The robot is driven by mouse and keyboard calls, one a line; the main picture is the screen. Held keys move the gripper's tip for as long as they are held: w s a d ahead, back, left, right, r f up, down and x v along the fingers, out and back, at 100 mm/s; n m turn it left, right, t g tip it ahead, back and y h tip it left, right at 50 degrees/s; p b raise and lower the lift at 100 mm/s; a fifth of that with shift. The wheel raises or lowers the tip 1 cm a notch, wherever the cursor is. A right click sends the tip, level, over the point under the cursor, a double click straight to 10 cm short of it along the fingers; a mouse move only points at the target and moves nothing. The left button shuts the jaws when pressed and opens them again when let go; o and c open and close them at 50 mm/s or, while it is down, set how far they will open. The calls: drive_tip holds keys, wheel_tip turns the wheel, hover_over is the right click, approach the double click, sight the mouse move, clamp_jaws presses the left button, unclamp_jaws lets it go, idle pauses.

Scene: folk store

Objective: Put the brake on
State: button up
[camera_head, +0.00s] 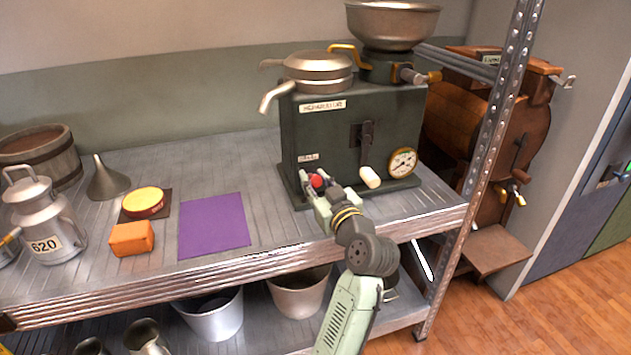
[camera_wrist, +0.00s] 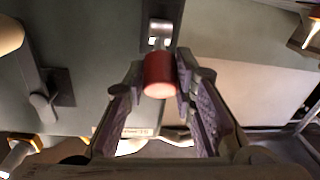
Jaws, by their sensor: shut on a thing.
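The dark green separator machine (camera_head: 345,115) stands on the metal shelf. A lever with a red knob (camera_head: 316,181) sticks out low on its front, left of centre; the knob and its metal shank also show in the wrist view (camera_wrist: 159,77). My gripper (camera_head: 314,183) is at the machine's front, with its fingers shut on the red knob. In the wrist view my gripper (camera_wrist: 161,76) has one finger on each side of the knob. A second lever with a cream handle (camera_head: 370,177) hangs to the right, apart from my gripper. No label for the brake is readable.
A round gauge (camera_head: 402,163) sits at the machine's lower right. A metal shelf post (camera_head: 492,120) rises to the right. A purple mat (camera_head: 213,225), orange block (camera_head: 131,239), yellow cheese (camera_head: 143,201) and milk can (camera_head: 47,222) lie to the left.

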clamp_jaws()
drive_tip(key=f+b, duration=0.1)
drive_tip(key=b, duration=0.2)
drive_tip(key=shift+f+t, duration=0.15)
drive_tip(key=shift+t, duration=0.15)
drive_tip(key=b, duration=0.2)
drive_tip(key=t+b, duration=0.1)
drive_tip(key=b, duration=0.1)
drive_tip(key=shift+s+f+y+b, duration=0.2)
drive_tip(key=shift+f+y+b, duration=0.1)
drive_tip(key=shift+y+b, duration=0.1)
drive_tip(key=shift+t+b, duration=0.4)
drive_tip(key=shift+b, duration=0.45)
drive_tip(key=shift+y, duration=0.3)
drive_tip(key=shift+r, duration=0.2)
